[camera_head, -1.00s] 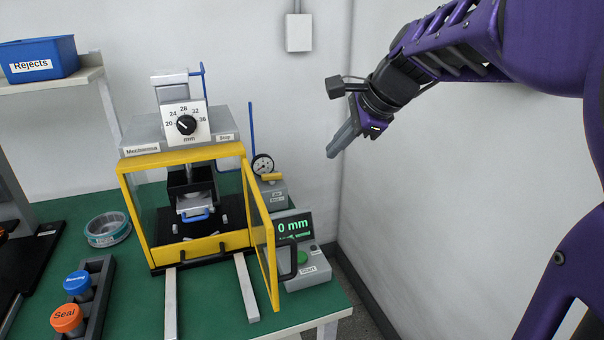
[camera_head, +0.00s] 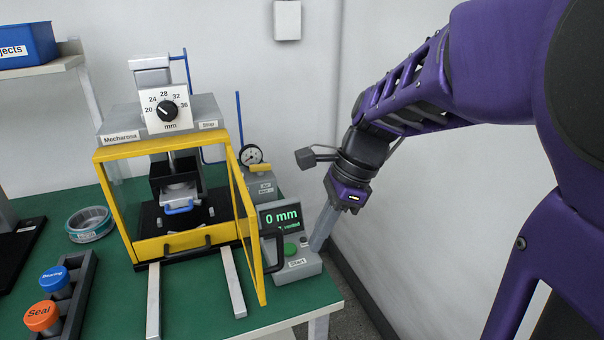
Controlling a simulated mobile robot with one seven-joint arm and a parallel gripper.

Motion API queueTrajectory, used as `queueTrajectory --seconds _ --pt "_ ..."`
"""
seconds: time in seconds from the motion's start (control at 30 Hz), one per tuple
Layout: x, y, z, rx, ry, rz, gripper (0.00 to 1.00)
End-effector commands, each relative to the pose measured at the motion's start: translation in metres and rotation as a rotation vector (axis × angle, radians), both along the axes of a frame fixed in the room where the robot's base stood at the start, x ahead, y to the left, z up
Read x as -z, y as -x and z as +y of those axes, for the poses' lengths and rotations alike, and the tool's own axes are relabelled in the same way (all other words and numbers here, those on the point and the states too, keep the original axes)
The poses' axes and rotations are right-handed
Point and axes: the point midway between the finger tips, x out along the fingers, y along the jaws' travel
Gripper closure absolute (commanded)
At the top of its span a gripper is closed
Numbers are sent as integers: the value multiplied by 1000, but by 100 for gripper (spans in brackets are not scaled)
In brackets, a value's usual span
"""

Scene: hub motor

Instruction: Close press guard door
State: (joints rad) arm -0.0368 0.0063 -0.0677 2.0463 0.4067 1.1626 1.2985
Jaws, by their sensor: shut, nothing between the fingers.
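The press (camera_head: 120,128) stands on the green table with a yellow guard frame around its front. The yellow guard door (camera_head: 249,225) is hinged at the frame's right side and stands swung open toward me. A dark handle (camera_head: 279,252) is on the door's right face. My gripper (camera_head: 316,247) is shut and empty, pointing down. In the picture it is to the right of the door and handle, beside the control box, and apart from the door.
Two light rails (camera_head: 233,283) run forward from the press. The wall is close on the right.

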Motion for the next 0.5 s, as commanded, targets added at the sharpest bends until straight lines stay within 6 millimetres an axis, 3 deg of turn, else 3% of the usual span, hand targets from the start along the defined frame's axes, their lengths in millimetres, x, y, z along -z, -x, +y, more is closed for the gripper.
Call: queueTrajectory --seconds 0.2,0.5 --pt "-2 1 30 -5 -1 -4 100" --pt "-3 2 37 -1 -1 -5 100"
